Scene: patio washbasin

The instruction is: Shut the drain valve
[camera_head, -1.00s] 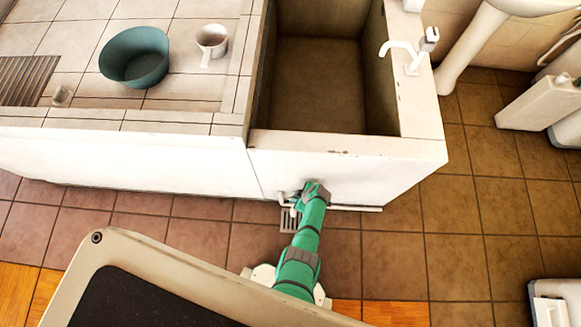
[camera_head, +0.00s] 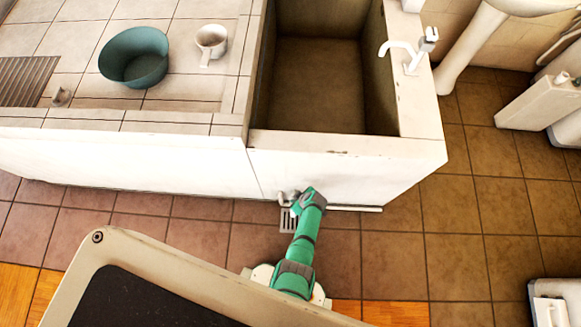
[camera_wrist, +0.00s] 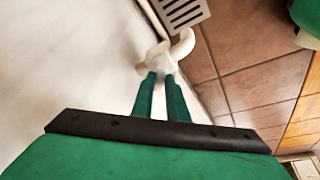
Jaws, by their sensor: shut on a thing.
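The drain valve is a pale fitting with a bent pipe low on the front wall of the washbasin (camera_head: 350,172). In the wrist view the white drain valve (camera_wrist: 158,57) is at the tips of the two green fingers of my gripper (camera_wrist: 160,78). The fingers are close together and shut on it. In the head view my green arm reaches down to the wall, and my gripper is mostly hidden by the wrist. Part of the drain valve (camera_head: 287,196) shows just left of the wrist. The exact angle of its handle is hard to tell.
A floor drain grate (camera_head: 288,220) lies below the valve, and it also shows in the wrist view (camera_wrist: 182,12). A pale pipe (camera_head: 358,208) runs right along the wall foot. A green basin (camera_head: 134,57) and a white cup (camera_head: 211,42) stand on the tiled counter.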

